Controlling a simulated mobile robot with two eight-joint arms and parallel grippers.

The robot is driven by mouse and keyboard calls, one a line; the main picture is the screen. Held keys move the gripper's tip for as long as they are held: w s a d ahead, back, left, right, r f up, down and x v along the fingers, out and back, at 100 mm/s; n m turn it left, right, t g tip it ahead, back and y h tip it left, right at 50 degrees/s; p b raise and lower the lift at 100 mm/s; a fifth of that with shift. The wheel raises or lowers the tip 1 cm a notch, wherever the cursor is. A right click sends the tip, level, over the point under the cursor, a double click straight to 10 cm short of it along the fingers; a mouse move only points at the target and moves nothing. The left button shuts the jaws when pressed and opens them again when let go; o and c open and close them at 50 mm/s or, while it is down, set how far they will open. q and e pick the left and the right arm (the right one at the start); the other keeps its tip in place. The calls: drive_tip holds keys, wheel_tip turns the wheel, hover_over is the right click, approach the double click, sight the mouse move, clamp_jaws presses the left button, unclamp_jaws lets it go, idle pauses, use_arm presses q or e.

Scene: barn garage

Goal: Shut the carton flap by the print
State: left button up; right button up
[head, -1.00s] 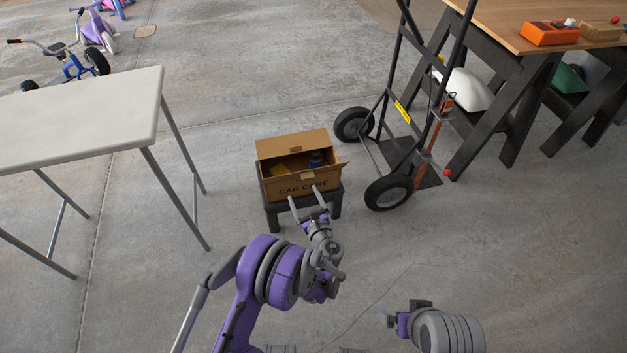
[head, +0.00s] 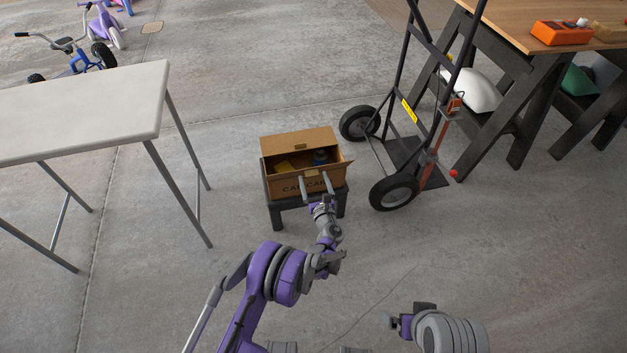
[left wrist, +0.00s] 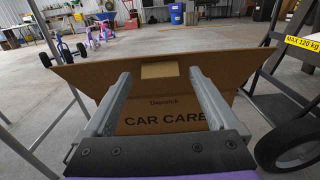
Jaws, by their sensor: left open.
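The brown carton (head: 284,184) stands upright on a low dark stool, its "CAR CARE" print facing me. The flap by the print (left wrist: 85,76) is open and slants outward toward me in the left wrist view, with a pale patch at its middle. The back flap (head: 298,139) stands up, open. My left gripper (head: 314,180) is open and empty, in front of the print side. In the left wrist view its fingers (left wrist: 160,74) overlap the flap by the print; I cannot tell if they touch it. My right gripper (head: 393,322) is low at the right, its jaws unclear.
A hand truck (head: 394,191) stands close at the right, and a white table (head: 85,115) at the left. The floor in front is clear.

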use_arm(q)
drive_tip(key=shift+w+a, duration=0.1)
drive_tip(key=shift+w, duration=0.2)
clamp_jaws()
idle(0.4)
